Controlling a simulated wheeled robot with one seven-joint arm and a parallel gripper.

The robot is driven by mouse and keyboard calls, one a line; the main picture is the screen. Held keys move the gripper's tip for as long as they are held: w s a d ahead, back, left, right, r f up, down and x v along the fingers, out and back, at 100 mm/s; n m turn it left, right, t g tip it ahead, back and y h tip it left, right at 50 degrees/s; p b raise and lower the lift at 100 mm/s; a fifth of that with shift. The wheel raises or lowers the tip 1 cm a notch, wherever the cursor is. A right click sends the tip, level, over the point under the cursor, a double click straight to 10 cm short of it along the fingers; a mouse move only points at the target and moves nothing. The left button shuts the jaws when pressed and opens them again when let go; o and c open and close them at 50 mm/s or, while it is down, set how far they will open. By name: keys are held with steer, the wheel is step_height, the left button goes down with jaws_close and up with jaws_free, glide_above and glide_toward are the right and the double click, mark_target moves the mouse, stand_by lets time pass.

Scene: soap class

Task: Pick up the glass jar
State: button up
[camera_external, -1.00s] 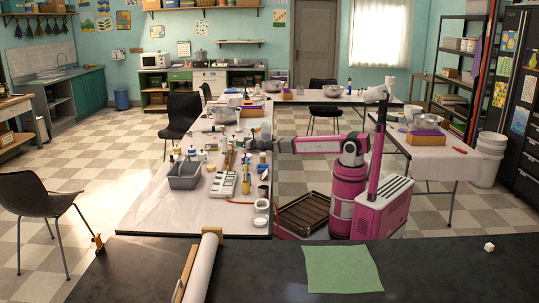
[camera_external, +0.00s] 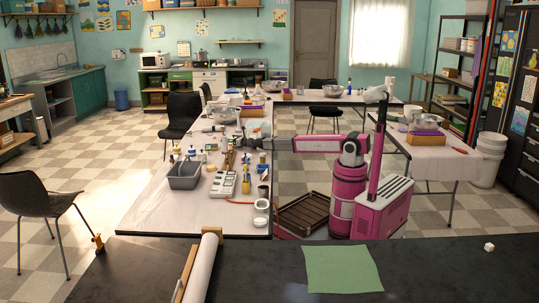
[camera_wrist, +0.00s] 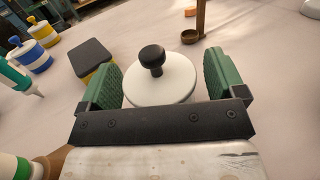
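In the wrist view, a round white lid (camera_wrist: 160,84) with a black knob sits between the fingers of my gripper (camera_wrist: 162,80). The body below the lid is hidden, so I cannot tell if it is the glass jar. My gripper has green pads and is open, with one finger on each side of the lid. A narrow gap shows beside the lid; I cannot tell whether either pad touches. In the external view, my arm reaches left over the long table, and the gripper and jar are too small to make out.
A black-topped yellow container (camera_wrist: 92,58) stands close to the left finger. Yellow-striped (camera_wrist: 42,33) and blue-striped (camera_wrist: 31,58) jars stand farther left. A brown post with a small dish (camera_wrist: 190,37) is behind the lid. A grey bin (camera_external: 184,174) stands on the table (camera_external: 165,211).

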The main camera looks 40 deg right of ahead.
jaws_close()
steer(key=shift+r, duration=0.1)
steer(key=shift+r, duration=4.95)
